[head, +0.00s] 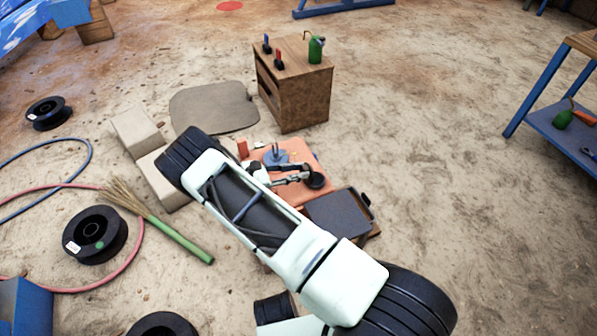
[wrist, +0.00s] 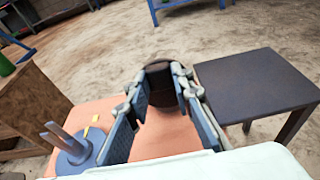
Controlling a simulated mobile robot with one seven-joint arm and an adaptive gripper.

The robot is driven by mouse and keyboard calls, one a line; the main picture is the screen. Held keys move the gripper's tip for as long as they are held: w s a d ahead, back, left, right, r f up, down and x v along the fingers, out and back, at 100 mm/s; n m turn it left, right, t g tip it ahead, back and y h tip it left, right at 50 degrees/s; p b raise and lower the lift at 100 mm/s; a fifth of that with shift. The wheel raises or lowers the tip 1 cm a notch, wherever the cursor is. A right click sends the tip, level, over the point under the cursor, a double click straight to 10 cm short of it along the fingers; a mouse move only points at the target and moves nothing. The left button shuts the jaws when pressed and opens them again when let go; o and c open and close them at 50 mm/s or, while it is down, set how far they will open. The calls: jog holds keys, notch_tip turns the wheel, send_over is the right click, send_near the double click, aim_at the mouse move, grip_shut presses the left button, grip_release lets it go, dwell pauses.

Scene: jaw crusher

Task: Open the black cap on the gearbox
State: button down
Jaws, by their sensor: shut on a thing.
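The gearbox is the orange-pink block (head: 294,196) in the middle of the head view, partly hidden by my arm. Its flat top (wrist: 165,135) fills the lower middle of the wrist view. The round black cap (head: 316,181) is at the right side of the block. In the wrist view the black cap (wrist: 161,92) is between my fingertips. My gripper (head: 306,179) is shut on it, with one finger on either side (wrist: 163,84). I cannot tell whether the cap is seated or raised.
A blue round part with upright prongs (wrist: 76,150) stands on the block, left of my gripper. A dark flat-topped stand (head: 338,215) is close on the right. A wooden cabinet (head: 292,90) with small tools and a green can stands behind.

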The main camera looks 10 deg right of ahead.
dwell(0.4)
jog(key=c, duration=1.7)
grip_release()
jog(key=v, duration=1.2)
jog(key=shift+w+a+f, duration=0.1)
jog(key=shift+f, duration=0.05)
